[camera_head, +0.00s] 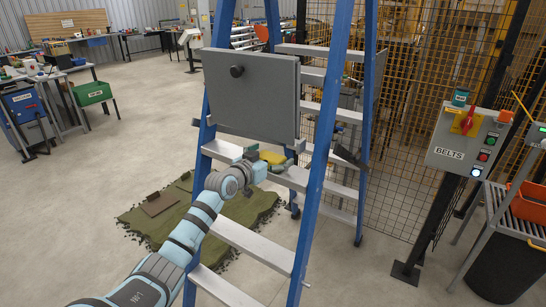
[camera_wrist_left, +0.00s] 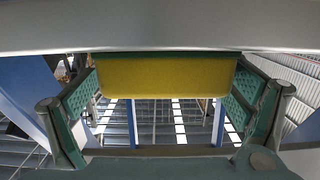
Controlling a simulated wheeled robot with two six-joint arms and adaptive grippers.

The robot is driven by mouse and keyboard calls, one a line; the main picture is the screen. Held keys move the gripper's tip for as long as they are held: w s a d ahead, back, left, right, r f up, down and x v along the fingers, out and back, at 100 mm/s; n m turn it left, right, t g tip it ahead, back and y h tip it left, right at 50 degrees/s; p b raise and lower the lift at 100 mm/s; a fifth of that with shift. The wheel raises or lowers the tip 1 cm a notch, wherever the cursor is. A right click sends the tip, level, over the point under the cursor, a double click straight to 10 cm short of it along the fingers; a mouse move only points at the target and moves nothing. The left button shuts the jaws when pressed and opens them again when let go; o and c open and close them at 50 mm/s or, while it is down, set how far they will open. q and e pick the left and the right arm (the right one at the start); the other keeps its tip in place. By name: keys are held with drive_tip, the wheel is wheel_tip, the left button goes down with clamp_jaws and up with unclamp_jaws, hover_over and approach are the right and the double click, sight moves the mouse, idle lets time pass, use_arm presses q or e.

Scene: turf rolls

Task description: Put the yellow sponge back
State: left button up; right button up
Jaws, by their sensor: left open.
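The yellow sponge (camera_head: 273,157) shows at the blue ladder, just below the grey panel, with my left gripper (camera_head: 268,165) right at it. In the left wrist view the sponge (camera_wrist_left: 168,76) is a yellow block with a thin dark green strip along its top edge. It lies between the two green-padded fingers of my left gripper (camera_wrist_left: 165,92), which are open, one on each side. Whether either finger touches it, I cannot tell. What the sponge rests on is partly hidden by the gripper. My right gripper is not in view.
The ladder (camera_head: 329,150) has blue rails and grey steps close around my left arm. A grey panel (camera_head: 250,95) hangs above the gripper. A green turf mat (camera_head: 245,208) lies on the floor behind. A BELTS control box (camera_head: 467,141) stands at right.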

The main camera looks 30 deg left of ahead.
use_arm(q)
drive_tip(key=shift+s, duration=0.1)
drive_tip(key=shift+r, duration=0.15)
drive_tip(key=shift+s+p, duration=0.2)
drive_tip(key=shift+p, duration=0.1)
drive_tip(key=s+r+p, duration=0.1)
drive_tip(key=s+p, duration=0.1)
drive_tip(key=s, duration=0.9)
drive_tip(key=shift+d+r, duration=0.25)
drive_tip(key=shift+r, duration=0.15)
